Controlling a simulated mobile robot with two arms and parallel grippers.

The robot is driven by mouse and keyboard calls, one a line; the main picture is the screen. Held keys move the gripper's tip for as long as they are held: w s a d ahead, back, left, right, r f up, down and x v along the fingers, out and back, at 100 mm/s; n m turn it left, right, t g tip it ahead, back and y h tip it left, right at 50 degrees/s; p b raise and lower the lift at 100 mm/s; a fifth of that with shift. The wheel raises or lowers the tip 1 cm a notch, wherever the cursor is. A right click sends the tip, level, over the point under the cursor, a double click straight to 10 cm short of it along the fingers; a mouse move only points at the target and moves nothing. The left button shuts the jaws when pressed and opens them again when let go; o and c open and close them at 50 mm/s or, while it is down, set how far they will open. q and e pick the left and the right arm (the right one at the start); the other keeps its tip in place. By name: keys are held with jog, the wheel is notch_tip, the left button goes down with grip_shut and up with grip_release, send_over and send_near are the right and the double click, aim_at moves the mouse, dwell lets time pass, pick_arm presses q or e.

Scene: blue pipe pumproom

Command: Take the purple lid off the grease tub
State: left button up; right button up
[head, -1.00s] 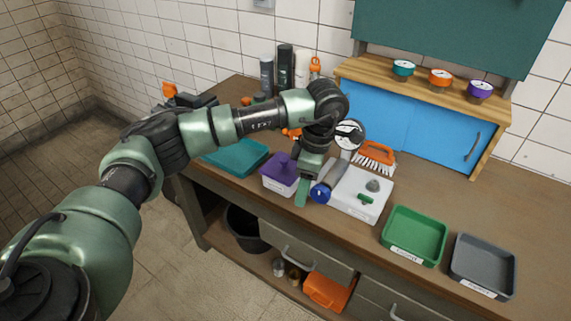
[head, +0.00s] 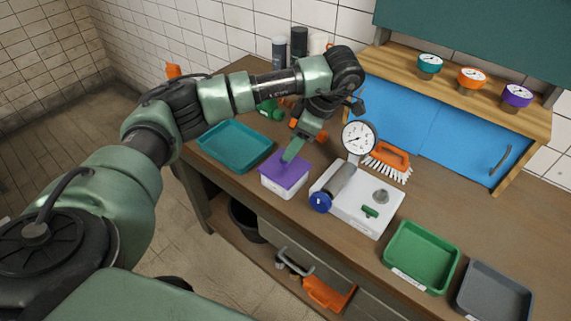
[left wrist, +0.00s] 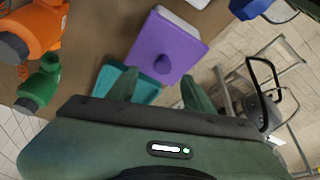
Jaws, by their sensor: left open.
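The grease tub (head: 284,188) is a white box on the bench with its purple lid (head: 289,172) on top. In the left wrist view the purple lid (left wrist: 182,50) shows a round purple knob (left wrist: 163,64) at its middle. My left gripper (head: 290,155) is over the lid's far side in the head view, pointing down, and hides part of it. In the left wrist view its two fingers (left wrist: 162,88) are apart and empty, with the knob just beyond the gap between them. I cannot tell whether they touch the lid. My right gripper is not in view.
A teal tray (head: 234,146) stands left of the tub. A white unit with a gauge (head: 358,138) and blue knob (head: 320,202) is close on its right. An orange brush (head: 388,158), green tray (head: 420,256) and grey tray (head: 494,292) are farther right.

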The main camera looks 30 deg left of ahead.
pick_arm(q)
jog(key=x, duration=0.3)
jog(key=shift+s+f+p, duration=0.2)
jog(key=shift+f+p, duration=0.1)
jog(key=shift+a+f, duration=0.15)
jog(key=shift+f, duration=0.2)
jog(key=shift+a+f, duration=0.1)
jog(key=shift+f, duration=0.1)
grip_shut()
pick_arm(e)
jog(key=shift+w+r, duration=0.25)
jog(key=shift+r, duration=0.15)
pick_arm(q)
jog(key=shift+r, duration=0.15)
jog(key=shift+r, duration=0.25)
notch_tip(320, 180, up, 19)
jog(key=p, duration=0.1)
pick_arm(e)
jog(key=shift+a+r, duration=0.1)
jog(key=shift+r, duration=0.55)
